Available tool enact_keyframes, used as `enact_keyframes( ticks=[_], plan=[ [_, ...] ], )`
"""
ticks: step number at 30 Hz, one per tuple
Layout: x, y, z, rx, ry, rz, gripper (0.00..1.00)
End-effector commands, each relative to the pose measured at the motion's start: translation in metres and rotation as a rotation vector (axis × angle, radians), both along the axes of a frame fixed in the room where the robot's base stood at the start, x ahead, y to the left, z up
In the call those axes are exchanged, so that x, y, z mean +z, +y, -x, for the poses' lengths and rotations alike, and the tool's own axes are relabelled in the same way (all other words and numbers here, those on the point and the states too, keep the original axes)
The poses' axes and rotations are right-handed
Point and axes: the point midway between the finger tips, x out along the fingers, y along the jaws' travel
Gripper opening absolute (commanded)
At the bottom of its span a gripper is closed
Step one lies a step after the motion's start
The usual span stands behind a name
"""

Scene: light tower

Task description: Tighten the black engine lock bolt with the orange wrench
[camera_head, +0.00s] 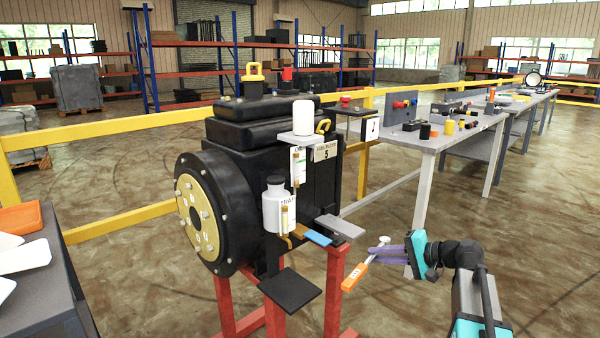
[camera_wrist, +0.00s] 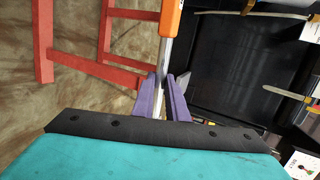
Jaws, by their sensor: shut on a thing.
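The orange wrench (camera_head: 355,277) is in my gripper (camera_head: 373,257), to the right of the engine and apart from it. Its orange handle points down and left, and its metal end (camera_head: 383,241) sticks up past the fingers. In the wrist view, the purple fingers of my gripper (camera_wrist: 161,84) are shut on the grey shaft, with the orange handle (camera_wrist: 171,18) beyond them. The black engine (camera_head: 325,185) stands on a red stand (camera_head: 334,285). I cannot pick out the black lock bolt for certain in either view.
A grey shelf (camera_head: 340,227) and a blue piece (camera_head: 318,238) jut from the engine's lower right side. A black plate (camera_head: 290,291) sticks out below. Workbenches (camera_head: 450,140) stand behind at right, yellow rails (camera_head: 110,224) behind. Floor around my gripper is clear.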

Motion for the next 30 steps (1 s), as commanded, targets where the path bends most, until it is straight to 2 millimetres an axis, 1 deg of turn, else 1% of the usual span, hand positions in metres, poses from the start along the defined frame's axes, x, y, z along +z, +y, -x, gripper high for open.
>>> enact_keyframes(
  ticks=[1,4,17,30],
  plan=[
    [0.008,0.001,0.000,0.001,-0.001,-0.002,0.00],
    [0.017,0.003,0.001,0.003,-0.001,-0.002,0.00],
    [0.047,0.015,0.012,0.012,-0.002,-0.001,0.00],
    [0.077,0.030,0.027,0.018,-0.001,-0.002,0.00]
  ],
)
